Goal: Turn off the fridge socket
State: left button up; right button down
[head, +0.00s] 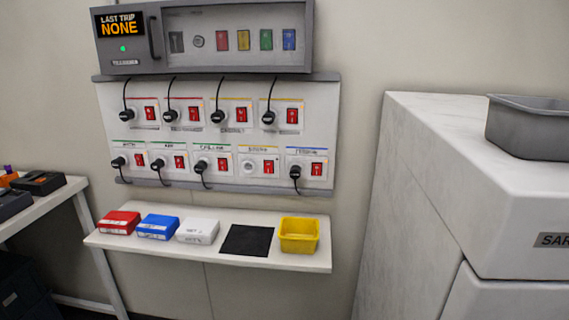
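A white wall panel (223,91) carries two rows of sockets, each with a red rocker switch and a small label. The upper row has several sockets with black plugs, such as its leftmost plug (130,116) and rightmost plug (268,118). The lower row has plugs too, but its fourth socket (249,167) is empty. The labels are too small and blurred for me to tell which socket is the fridge's. The red switches, such as the upper right one (292,116) and lower right one (316,169), are too small to read as on or off. Neither gripper shows.
A grey box (117,68) reading "LAST TRIP NONE" with a green light sits above the panel. A shelf (285,261) below holds red, blue and white boxes, a black mat and a yellow bin (299,243). A white cabinet (440,140) with a grey tray (535,128) stands right.

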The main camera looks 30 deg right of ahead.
aim_at(318, 168)
jog(key=i+j+z, duration=0.1)
jog(key=i+z, duration=0.2)
jog(key=i+j+z, duration=0.25)
jog(key=i, duration=0.3)
jog(key=i+j+z, duration=0.3)
jog(key=i+l, duration=0.1)
